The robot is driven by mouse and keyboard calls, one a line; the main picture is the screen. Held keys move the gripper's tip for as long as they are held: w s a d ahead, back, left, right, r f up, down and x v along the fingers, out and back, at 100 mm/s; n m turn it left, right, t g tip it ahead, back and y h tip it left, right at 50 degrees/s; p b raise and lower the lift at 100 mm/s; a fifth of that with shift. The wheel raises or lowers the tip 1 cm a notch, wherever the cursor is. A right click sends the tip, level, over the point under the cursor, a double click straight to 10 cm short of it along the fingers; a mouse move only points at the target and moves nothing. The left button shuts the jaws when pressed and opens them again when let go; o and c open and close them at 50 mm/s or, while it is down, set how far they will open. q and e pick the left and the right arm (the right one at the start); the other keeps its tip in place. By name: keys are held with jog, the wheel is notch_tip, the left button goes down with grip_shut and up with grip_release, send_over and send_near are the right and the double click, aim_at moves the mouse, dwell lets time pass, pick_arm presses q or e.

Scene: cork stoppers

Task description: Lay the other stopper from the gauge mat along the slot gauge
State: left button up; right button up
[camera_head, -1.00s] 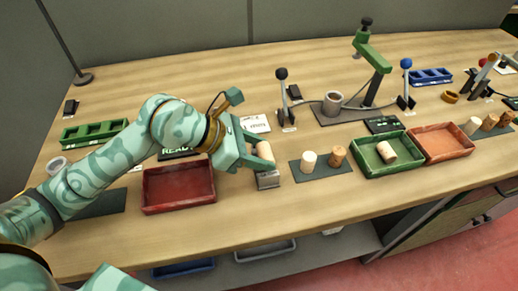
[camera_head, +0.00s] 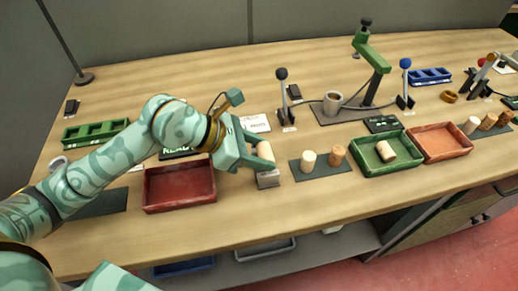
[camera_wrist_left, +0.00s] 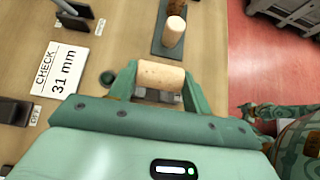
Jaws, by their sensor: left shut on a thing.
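My left gripper (camera_head: 254,157) is shut on a pale cork stopper (camera_head: 265,151), which lies crosswise between the fingers in the left wrist view (camera_wrist_left: 161,74). The stopper is right over the grey metal slot gauge (camera_head: 267,181); whether it touches the gauge I cannot tell. The gauge is partly hidden under the stopper in the wrist view. On the dark mat (camera_head: 322,171) just right of the gauge stand a pale stopper (camera_head: 308,161) and a browner stopper (camera_head: 337,155). My right gripper is not clearly seen; only parts of my body show at the wrist view's right edge.
A red tray (camera_head: 180,205) is left of the gauge. A green tray (camera_head: 370,168) with a stopper lying in it and an orange tray (camera_head: 440,157) are to the right. A card reading 31 mm (camera_wrist_left: 62,75) and a black-knobbed lever (camera_head: 283,95) are behind.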

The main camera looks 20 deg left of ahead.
pick_arm(q)
jog(key=shift+f, duration=0.45)
dwell(0.5)
jog(key=o, duration=1.1)
jog(key=shift+c, duration=0.2)
jog(key=p+v, duration=0.3)
jog(key=v, duration=1.3)
jog(key=shift+r+p, duration=0.15)
jog(key=shift+p, duration=0.2)
jog(key=shift+a, duration=0.15)
